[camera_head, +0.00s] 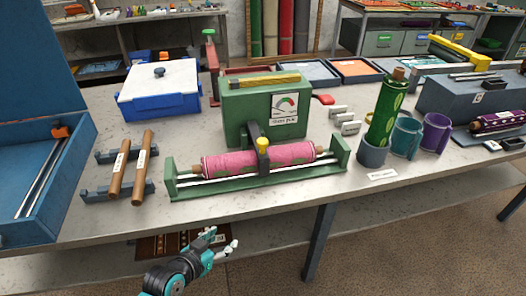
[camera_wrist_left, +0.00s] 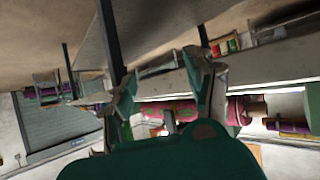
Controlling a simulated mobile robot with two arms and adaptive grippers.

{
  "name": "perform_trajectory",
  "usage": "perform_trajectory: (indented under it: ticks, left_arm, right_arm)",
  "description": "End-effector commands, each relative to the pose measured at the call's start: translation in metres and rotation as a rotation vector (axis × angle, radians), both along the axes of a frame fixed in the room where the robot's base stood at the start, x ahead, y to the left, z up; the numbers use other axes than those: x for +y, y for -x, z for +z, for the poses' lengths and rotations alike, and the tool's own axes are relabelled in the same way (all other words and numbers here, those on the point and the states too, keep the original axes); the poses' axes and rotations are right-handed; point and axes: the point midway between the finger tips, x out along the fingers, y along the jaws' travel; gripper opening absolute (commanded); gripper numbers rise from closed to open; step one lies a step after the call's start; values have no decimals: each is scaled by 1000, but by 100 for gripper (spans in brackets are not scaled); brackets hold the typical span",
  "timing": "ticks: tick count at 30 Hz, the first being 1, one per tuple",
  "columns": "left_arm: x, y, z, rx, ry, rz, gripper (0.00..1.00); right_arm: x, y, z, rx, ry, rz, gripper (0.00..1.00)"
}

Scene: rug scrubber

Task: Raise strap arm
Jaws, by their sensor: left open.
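The green rug scrubber (camera_head: 250,108) stands on the bench with a dial on its front. A pink rolled rug (camera_head: 230,163) lies across its green cradle (camera_head: 190,186). The dark strap arm (camera_head: 252,134) comes down from the machine over the roll, with a yellow knob (camera_head: 262,142) at its end. My left gripper (camera_head: 224,240) is open and empty, in front of the bench edge and apart from the strap arm. In the left wrist view its two fingers (camera_wrist_left: 163,85) are spread, with the pink roll (camera_wrist_left: 180,110) beyond them. My right gripper is not in view.
Two brown rods (camera_head: 131,167) on a rack and an open blue case (camera_head: 40,180) are left. A blue-white box (camera_head: 160,90) stands behind. Cups (camera_head: 405,136) and a green roll (camera_head: 385,110) stand right. A table leg (camera_head: 319,242) is below the bench edge.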

Motion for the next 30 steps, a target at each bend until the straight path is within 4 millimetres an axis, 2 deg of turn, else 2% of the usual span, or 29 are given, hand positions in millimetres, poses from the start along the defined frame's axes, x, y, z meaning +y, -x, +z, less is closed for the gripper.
perform_trajectory:
  ticks: [3,7,12,15,18,22,30]
  left_arm:
    - [-6,-21,42,-124,39,-25,55]
    - [-12,-40,90,-265,88,-49,55]
    - [-16,-53,145,-415,143,-72,55]
    - [-18,-57,170,-483,168,-81,55]
    - [-20,-61,178,-505,179,-84,55]
    - [-27,-75,180,-505,182,-82,55]
    - [-53,-126,180,-503,180,-82,55]
  right_arm:
    - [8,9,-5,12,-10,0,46]
    - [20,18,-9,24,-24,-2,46]
    - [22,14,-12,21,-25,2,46]
    - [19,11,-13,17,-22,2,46]
    - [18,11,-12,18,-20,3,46]
    - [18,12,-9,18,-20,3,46]
    - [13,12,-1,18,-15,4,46]
